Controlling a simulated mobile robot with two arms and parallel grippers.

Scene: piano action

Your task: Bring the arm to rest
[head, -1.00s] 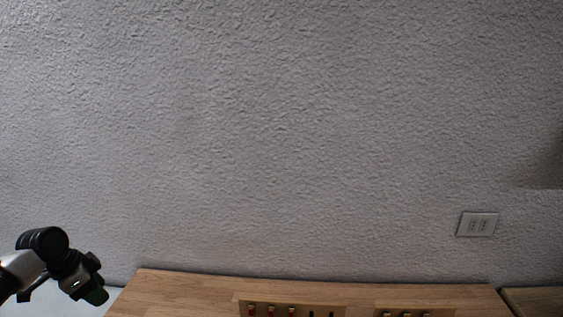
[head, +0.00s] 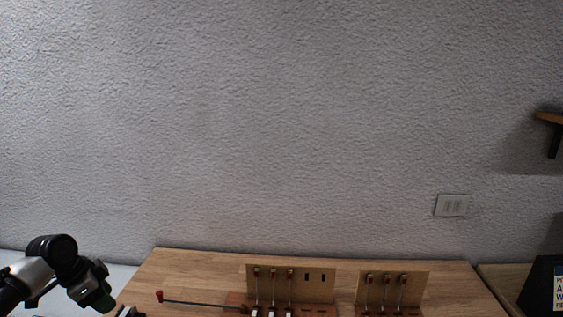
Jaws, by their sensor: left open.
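My left arm comes in at the lower left, with its wrist bent downward. My left gripper (head: 127,312) shows only in part at the bottom edge, beside the left end of the wooden table (head: 190,268). It is open, and I see nothing held in it. My right gripper is not in view. On the table, a wooden piano action panel (head: 318,288) holds several upright hammers with red and pale heads. A second panel (head: 418,292) to its right holds 3 more. A loose hammer with a red head (head: 159,296) and a dark shank lies left of the first panel.
A textured grey wall stands behind the table, with a socket plate (head: 452,206) at right. A wall shelf (head: 549,118) is at the right edge. A black box (head: 540,287) stands on another wooden surface at lower right. The table's back left is clear.

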